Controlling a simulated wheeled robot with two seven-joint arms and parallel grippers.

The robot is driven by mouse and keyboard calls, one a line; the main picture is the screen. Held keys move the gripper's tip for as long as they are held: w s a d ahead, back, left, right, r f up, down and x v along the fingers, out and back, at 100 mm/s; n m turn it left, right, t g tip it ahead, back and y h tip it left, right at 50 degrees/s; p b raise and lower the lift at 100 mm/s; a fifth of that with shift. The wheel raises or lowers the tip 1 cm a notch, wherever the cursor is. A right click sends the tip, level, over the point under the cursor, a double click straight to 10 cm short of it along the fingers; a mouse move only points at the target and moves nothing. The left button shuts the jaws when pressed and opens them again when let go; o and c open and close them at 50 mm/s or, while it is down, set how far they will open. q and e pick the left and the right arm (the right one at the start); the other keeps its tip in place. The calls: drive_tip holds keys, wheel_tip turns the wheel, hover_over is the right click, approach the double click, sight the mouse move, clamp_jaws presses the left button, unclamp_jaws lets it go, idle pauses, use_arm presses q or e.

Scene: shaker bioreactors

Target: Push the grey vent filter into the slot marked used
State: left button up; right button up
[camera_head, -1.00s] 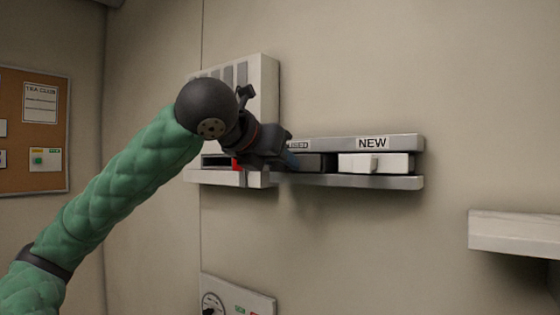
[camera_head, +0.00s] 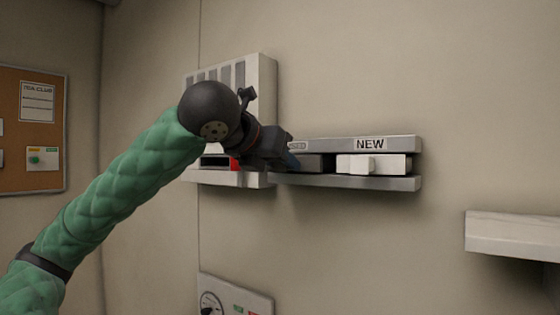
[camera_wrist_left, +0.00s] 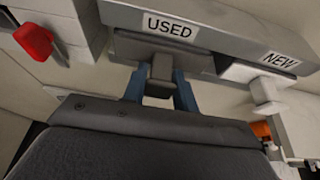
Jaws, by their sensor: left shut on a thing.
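The grey vent filter (camera_wrist_left: 150,48) is under the USED label (camera_wrist_left: 170,27) in the left wrist view. Its body sits in the slot and its grip tab (camera_wrist_left: 160,72) sticks out. My left gripper (camera_wrist_left: 160,88) has its blue fingers closed on either side of that tab. In the head view the filter (camera_head: 314,164) shows as a grey block just right of my left gripper (camera_head: 290,161), which partly hides it and the USED label. How deep the filter sits is hard to tell. My right gripper is in neither view.
A white filter (camera_head: 390,164) with a protruding tab sits in the slot marked NEW, right beside the grey one. The metal rack (camera_head: 345,182) is on the wall. A white panel (camera_head: 266,90) and a red part (camera_wrist_left: 33,39) lie to the left. A shelf (camera_head: 510,234) juts out lower right.

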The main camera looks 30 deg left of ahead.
use_arm(q)
drive_tip(key=shift+w, duration=0.15)
drive_tip(key=o, duration=1.1)
drive_tip(key=shift+c, duration=0.2)
drive_tip(key=shift+s+r, duration=0.1)
drive_tip(key=shift+s, duration=0.25)
drive_tip(key=b+v, duration=0.2)
drive_tip(key=v, duration=0.5)
